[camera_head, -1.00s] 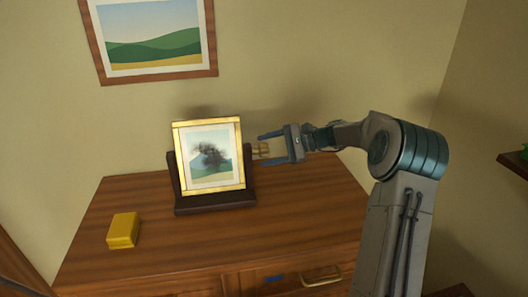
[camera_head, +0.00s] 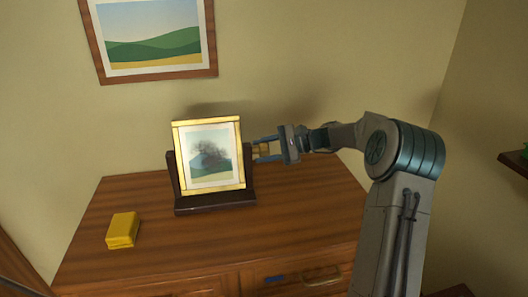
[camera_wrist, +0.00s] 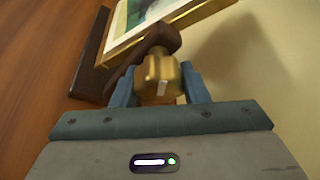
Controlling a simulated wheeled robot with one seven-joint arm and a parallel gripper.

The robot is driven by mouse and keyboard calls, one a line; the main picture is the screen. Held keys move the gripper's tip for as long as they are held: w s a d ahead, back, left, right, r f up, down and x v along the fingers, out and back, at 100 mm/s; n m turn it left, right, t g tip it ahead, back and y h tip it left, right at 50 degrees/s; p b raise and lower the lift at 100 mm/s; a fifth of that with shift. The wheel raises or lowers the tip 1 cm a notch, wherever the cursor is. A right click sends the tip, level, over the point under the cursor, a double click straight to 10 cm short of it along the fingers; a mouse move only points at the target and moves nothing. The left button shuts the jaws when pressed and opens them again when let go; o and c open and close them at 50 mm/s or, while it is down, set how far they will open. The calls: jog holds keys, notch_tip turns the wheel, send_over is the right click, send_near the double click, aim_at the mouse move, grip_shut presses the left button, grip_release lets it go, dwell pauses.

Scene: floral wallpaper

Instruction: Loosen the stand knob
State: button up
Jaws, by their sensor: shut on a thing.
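The brass stand knob (camera_wrist: 160,75) sits on the side of the dark wooden stand (camera_wrist: 93,55), and it also shows at the stand's right side in the head view (camera_head: 262,149). My gripper (camera_head: 266,150) reaches in from the right and is shut on the knob. In the wrist view my blue fingers (camera_wrist: 160,86) lie on either side of the knob. The gold-framed picture (camera_head: 239,152) with a tree leans upright in the stand (camera_head: 215,203).
A yellow box (camera_head: 122,231) lies on the left of the wooden dresser top (camera_head: 160,205). A landscape picture (camera_head: 155,35) hangs on the wall behind. The dresser top in front of the stand is clear.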

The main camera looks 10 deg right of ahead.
jog(key=n+t+b, duration=0.1)
jog(key=b, duration=0.2)
jog(key=n+b, duration=0.2)
jog(key=b, duration=0.2)
jog(key=shift+f+t+y, duration=0.4)
jog(key=n+y+b, duration=0.1)
jog(key=n+b, duration=0.1)
jog(key=b, duration=0.2)
jog(key=n+t+b, duration=0.1)
jog(key=n+b, duration=0.2)
jog(key=b, duration=0.1)
jog(key=shift+y+b, duration=0.4)
jog(key=n+y+b, duration=0.1)
jog(key=n+b, duration=0.1)
jog(key=b, duration=0.2)
jog(key=n+y+b, duration=0.1)
jog(key=n+b, duration=0.2)
jog(key=b, duration=0.1)
jog(key=shift+r, duration=0.2)
jog(key=n+b, duration=0.1)
jog(key=n, duration=0.1)
jog(key=n+y+b, duration=0.1)
jog(key=b, duration=0.1)
jog(key=shift+r+n+g, duration=0.3)
jog(key=shift+r+n, duration=0.05)
jog(key=shift+n, duration=0.05)
jog(key=shift+r+b, duration=0.1)
jog(key=shift+b, duration=0.25)
jog(key=o, duration=1)
